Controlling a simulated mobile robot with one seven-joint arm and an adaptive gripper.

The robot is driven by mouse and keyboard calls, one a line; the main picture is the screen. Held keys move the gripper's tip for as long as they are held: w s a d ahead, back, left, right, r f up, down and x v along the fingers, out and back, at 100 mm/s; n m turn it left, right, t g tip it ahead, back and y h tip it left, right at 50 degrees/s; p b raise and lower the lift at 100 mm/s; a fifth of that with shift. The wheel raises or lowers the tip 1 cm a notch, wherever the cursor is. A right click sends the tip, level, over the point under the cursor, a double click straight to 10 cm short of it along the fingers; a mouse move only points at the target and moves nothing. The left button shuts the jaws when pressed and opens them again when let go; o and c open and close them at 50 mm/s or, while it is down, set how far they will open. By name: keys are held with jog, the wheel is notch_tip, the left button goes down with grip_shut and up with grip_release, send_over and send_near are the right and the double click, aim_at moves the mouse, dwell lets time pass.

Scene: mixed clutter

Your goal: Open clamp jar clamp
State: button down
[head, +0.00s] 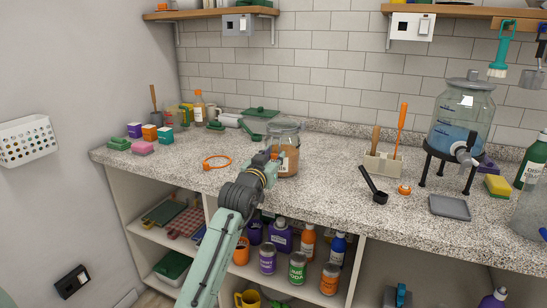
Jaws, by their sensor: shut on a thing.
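The clamp jar (291,161) stands upright on the speckled counter, glass with a tan-brown filling and a clear lid on top. The lid (285,126) looks level and seated on the jar. My gripper (273,158) reaches up from the front and is at the left front side of the jar, below the lid. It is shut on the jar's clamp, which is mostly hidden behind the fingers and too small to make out.
An orange ring (217,162) lies left of the jar. To the right are a utensil holder (383,165), a black ladle (374,187), a grey tray (450,207) and a drink dispenser (462,115). The counter's front edge is close under my arm. Free counter lies between jar and holder.

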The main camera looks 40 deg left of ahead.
aim_at(271, 146)
jog(key=g+p, duration=0.1)
jog(key=r+g+p, duration=0.1)
jog(key=p, duration=0.1)
jog(key=s+r+g+h+p, duration=0.1)
jog(key=shift+s+d+g, duration=0.1)
jog(key=shift+d+g, duration=0.2)
jog(key=shift+g, duration=0.1)
jog(key=g, duration=0.1)
jog(key=g+h+p, duration=0.1)
jog(key=shift+s+d+r+g, duration=0.1)
jog(key=shift+s+r+g, duration=0.2)
jog(key=shift+s+r, duration=0.1)
jog(key=g, duration=0.1)
jog(key=r+g, duration=0.1)
jog(key=g+h, duration=0.1)
jog(key=shift+s+d+r+g, duration=0.15)
jog(key=shift+s+r+g, duration=0.1)
jog(key=shift+g, duration=0.05)
jog(key=shift+r+g+h, duration=0.35)
jog(key=shift+r+g, duration=0.05)
jog(key=shift+g, duration=0.45)
jog(key=shift+r+g+h, duration=0.35)
jog(key=shift+g, duration=0.5)
jog(key=c, duration=1.3)
grip_release()
